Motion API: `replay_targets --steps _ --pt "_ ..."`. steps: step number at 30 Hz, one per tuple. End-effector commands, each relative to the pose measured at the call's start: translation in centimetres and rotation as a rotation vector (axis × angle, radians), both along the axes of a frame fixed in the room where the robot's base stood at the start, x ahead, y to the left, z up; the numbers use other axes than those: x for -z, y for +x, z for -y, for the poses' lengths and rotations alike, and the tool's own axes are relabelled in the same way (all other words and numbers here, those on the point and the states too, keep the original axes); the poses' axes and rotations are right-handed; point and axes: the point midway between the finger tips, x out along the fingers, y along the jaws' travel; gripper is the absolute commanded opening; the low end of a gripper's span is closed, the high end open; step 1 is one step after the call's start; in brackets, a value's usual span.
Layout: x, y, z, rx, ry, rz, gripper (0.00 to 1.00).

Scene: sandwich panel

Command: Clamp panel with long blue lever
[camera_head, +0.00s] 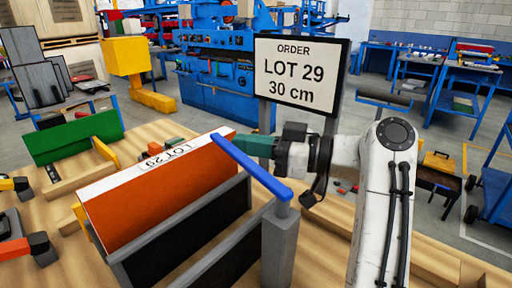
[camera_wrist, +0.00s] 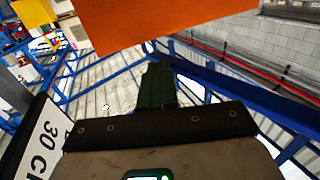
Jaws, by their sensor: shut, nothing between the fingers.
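The orange panel (camera_head: 165,195) labelled LOT 29 stands tilted in a dark-walled holder (camera_head: 205,225). It also fills the top of the wrist view (camera_wrist: 160,22). The long blue lever (camera_head: 250,165) sits on a grey post (camera_head: 279,245). It slants from the post toward the panel's upper right corner, and its far end overlaps that corner in the picture. My gripper (camera_head: 243,145) is shut and empty, just beyond the lever's far part. I cannot tell whether it touches the lever. In the wrist view its green fingers (camera_wrist: 158,75) are together below the panel's edge.
A sign (camera_head: 297,75) reading ORDER LOT 29 30 cm stands behind my gripper. A green panel (camera_head: 76,138) stands at the left, with yellow and red-orange clamp parts near it. Blue machinery (camera_head: 220,75) and workbenches are far behind.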

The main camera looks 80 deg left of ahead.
Motion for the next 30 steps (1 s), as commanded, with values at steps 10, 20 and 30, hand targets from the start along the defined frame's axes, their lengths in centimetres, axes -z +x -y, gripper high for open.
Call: replay_targets --steps 10,20,30 --pt "-0.1 0.9 0.4 0.004 0.001 0.0 0.0" --pt "-0.1 6.2 3.5 0.006 0.001 -0.002 0.0" --pt "-0.1 9.4 5.5 0.003 0.002 -0.001 0.0"
